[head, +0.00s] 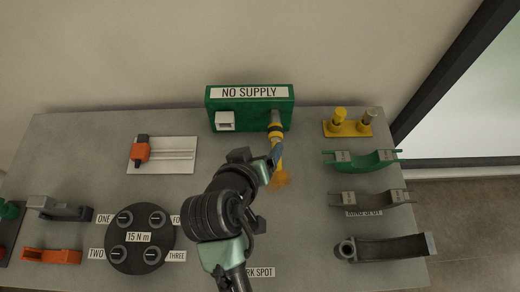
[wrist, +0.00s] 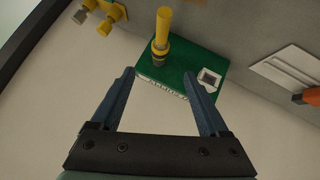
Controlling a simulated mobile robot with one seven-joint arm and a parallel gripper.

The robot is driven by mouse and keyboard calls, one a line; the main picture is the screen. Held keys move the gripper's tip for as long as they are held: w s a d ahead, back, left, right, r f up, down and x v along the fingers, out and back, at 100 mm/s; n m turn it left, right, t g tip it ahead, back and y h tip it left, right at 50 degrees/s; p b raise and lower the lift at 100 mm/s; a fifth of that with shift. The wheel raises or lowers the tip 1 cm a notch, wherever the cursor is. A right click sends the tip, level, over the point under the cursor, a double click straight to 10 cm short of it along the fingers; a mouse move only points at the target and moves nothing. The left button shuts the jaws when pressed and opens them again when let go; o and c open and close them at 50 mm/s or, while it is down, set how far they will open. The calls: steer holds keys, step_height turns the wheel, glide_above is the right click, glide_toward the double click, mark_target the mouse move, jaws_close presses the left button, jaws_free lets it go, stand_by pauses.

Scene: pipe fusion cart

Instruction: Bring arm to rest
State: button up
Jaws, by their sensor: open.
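My gripper (wrist: 159,82) is open and empty in the wrist view, with its two dark blue fingers spread apart. In the head view my gripper (head: 276,154) is near the front of the green box at the middle back of the cart, partly covering a yellow part below the box. The green box (head: 212,108) carries a "NO SUPPLY" sign. A yellow piece (wrist: 162,28) with a dark band stands out from the box (wrist: 182,72) in the wrist view, beyond the fingertips and not between them. In the head view its dark-banded upper part (head: 276,127) shows.
A black disc (head: 139,260) with several round posts stands front left. A white plate (head: 175,165) with an orange block lies back left. A yellow stand (head: 347,129), a green cradle (head: 362,160), a grey cradle (head: 370,198) and a dark curved part (head: 395,247) line the right side.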

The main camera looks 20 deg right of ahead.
stand_by(0.4)
steer(key=w+a+r+t+y, duration=0.15)
steer(key=w+r+t, duration=0.35)
steer(key=r, duration=0.8)
steer(key=w+a+r+t+y, duration=0.1)
steer(key=w+a+r+t, duration=0.3)
steer(key=r, duration=0.9)
steer(key=s+a+r+t+y, duration=0.1)
steer(key=s+r+t, duration=0.2)
steer(key=r, duration=0.6)
steer(key=s+a+r+n+t+y, duration=0.1)
steer(key=s+r+t, duration=0.3)
steer(key=r, duration=0.6)
steer(key=s+a+r+t+y, duration=0.1)
steer(key=s+r+t, duration=0.2)
steer(key=r, duration=0.6)
steer(key=shift+s+a+r+t, duration=0.2)
steer(key=shift+s+r+t, duration=0.1)
steer(key=shift+r, duration=0.05)
